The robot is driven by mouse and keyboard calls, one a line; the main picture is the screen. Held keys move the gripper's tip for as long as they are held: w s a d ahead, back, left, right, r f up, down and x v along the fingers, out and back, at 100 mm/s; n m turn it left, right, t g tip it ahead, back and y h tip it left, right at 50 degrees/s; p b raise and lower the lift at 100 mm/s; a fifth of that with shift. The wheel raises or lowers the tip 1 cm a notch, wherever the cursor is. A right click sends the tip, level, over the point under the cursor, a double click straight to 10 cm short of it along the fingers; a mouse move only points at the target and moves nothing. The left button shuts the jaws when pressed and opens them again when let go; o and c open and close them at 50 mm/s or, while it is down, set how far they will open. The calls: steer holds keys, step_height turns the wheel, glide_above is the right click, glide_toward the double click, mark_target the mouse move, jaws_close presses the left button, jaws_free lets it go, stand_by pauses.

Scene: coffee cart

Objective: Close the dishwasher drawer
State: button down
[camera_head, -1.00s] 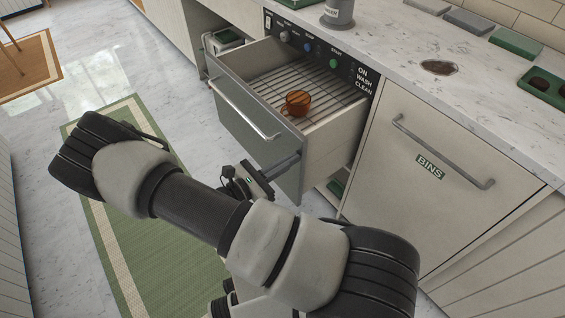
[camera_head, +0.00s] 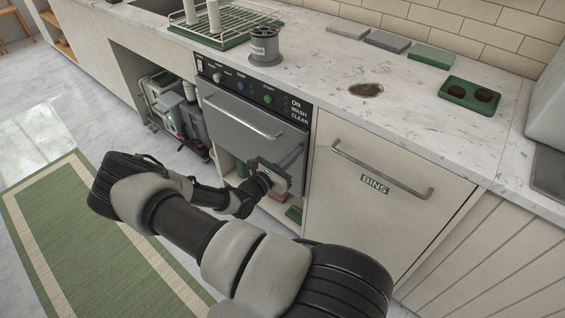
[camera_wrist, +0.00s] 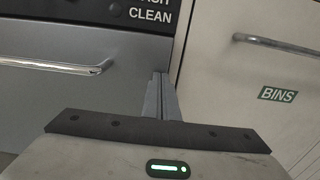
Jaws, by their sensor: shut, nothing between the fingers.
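The grey dishwasher drawer (camera_head: 232,130) is in, its front close under the black control panel (camera_head: 262,93) with the ON, WASH and CLEAN lettering. Its bar handle (camera_head: 240,118) runs across the front. The inside of the drawer is hidden. My gripper (camera_head: 298,153) is at the right part of the drawer front, fingers pointing at it; I cannot tell whether they touch. In the wrist view my gripper (camera_wrist: 161,95) is shut and empty, at the drawer front's right edge by the gap to the bins door. The drawer handle (camera_wrist: 60,66) shows at the left there.
The bins door (camera_head: 385,190) with its handle is right of the drawer. An open bay with machinery (camera_head: 178,112) lies to the left. The counter above holds a grey container (camera_head: 265,46), a dish rack (camera_head: 215,35) and a green tray (camera_head: 470,94). A green rug (camera_head: 90,240) lies on the floor.

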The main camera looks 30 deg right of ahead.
steer(key=x, duration=0.2)
steer(key=shift+w+d+r, duration=0.1)
steer(key=shift+d+r, duration=0.05)
steer(key=shift+d, duration=0.1)
stand_by(0.4)
